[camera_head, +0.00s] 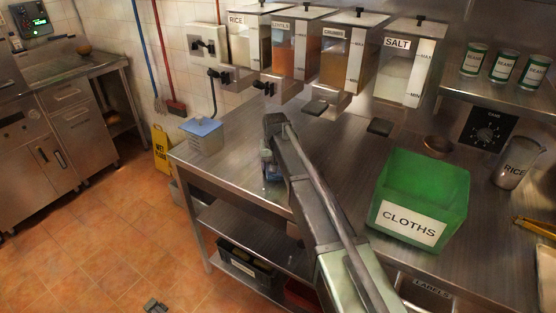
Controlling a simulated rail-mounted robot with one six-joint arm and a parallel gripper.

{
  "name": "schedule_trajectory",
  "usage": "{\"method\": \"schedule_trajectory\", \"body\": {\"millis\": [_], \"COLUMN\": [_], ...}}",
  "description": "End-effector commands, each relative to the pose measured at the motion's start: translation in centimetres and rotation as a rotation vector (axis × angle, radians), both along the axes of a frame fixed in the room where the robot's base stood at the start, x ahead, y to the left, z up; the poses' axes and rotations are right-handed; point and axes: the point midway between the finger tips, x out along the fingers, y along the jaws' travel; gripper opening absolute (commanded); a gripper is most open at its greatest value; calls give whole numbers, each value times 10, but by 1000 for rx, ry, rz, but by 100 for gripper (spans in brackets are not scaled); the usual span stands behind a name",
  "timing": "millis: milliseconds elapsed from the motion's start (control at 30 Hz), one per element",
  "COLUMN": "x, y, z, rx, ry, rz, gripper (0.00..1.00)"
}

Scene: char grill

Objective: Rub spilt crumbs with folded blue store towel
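My arm reaches across the steel counter (330,150) from the lower right. My gripper (271,170) is low at the counter's front left part, and the arm mostly hides its fingers. A small bluish patch shows at the gripper; I cannot tell whether it is the folded blue towel or part of my gripper. I cannot make out any crumbs on the counter. A green bin (456,190) labelled CLOTHS stands right of my arm, and no cloth is visible in it.
Wall dispensers, including RICE (250,42) and SALT (404,72), hang behind the counter. The counter between my arm and the back wall is mostly clear.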

Motion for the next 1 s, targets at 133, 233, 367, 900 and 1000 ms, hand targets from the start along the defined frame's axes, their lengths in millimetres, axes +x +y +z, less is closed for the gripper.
{"method": "schedule_trajectory", "body": {"millis": [133, 233, 367, 900, 1000], "x": [-6, -8, -17, -46, -56], "y": [5, 6, 12, 31, 38], "z": [-1, -1, -1, 1, 0], "rx": [2, 1, 1, 1, 0], "ry": [2, 3, 3, 2, 2], "rz": [0, 1, 1, 1, 2], "gripper": [53, 53, 53, 53, 53]}}
